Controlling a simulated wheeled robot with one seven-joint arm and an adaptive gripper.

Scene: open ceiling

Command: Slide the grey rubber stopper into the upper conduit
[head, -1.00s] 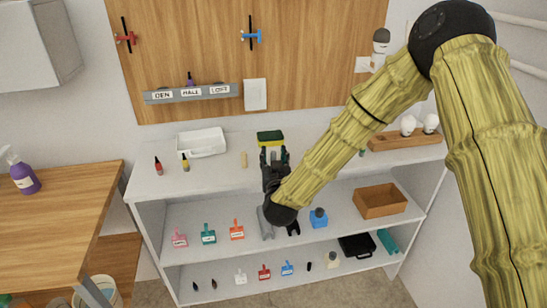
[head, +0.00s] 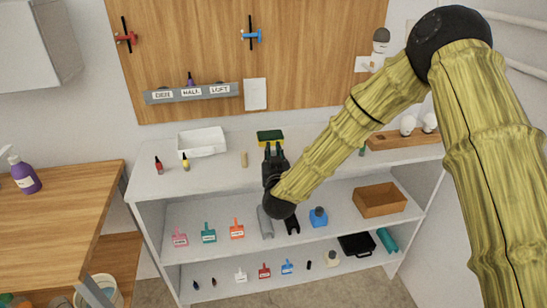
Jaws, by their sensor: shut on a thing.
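My gripper (head: 275,148) is over the upper surface of the white shelf unit, just in front of a green and yellow sponge (head: 270,136). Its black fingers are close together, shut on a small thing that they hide. I cannot make out its colour or shape, and I see no grey rubber stopper for certain elsewhere. Two pale pipes run along the right wall at the top right: the upper one (head: 519,21) and a lower one (head: 526,70). Their open ends are not clearly visible. My gripper is far to the left of both and lower in the picture.
On the shelf top are a white tray (head: 201,142), small bottles, a tan peg (head: 244,159) and a wooden bulb holder (head: 405,135). A grey object (head: 265,222) and a brown box (head: 380,200) are on the middle shelf. My arm crosses the right side.

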